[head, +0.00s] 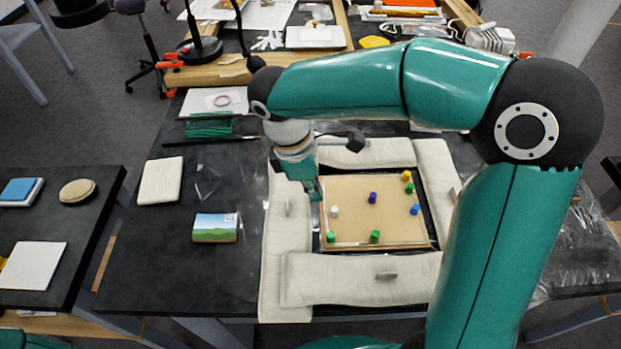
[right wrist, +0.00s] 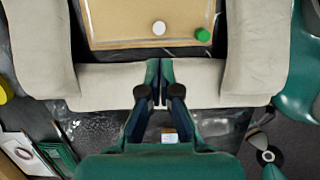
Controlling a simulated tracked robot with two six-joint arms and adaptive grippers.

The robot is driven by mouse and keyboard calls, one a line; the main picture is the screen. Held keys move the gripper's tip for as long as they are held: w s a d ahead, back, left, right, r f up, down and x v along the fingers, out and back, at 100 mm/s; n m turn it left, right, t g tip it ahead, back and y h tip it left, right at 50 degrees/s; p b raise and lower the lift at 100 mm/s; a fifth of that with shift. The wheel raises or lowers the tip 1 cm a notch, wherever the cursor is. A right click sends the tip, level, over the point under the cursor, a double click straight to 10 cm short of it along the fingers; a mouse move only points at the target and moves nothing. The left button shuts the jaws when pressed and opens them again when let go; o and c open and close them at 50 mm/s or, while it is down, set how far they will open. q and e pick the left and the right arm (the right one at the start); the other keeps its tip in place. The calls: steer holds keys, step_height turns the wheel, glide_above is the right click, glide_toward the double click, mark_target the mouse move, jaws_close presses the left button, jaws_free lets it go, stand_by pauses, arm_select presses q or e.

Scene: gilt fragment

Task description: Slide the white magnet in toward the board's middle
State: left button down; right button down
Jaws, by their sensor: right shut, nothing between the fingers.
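The white magnet (head: 334,211) stands on the tan board (head: 352,188) near its left edge, and it also shows in the right wrist view (right wrist: 159,28). My right gripper (head: 314,194) is shut and empty at the board's left edge, beside the white magnet and apart from it. In the right wrist view its closed fingertips (right wrist: 160,64) lie over the pale padding, with a gap to the magnet. My left gripper is not in view.
A purple magnet (head: 372,198) is near the board's middle. A green magnet (head: 331,237) is close to the white one; several others stand along the right and front edges. Pale padded cushions (head: 360,277) surround the board. A landscape card (head: 215,228) lies left.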

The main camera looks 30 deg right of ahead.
mark_target(325, 216)
steer(key=x, duration=0.6)
stand_by(0.3)
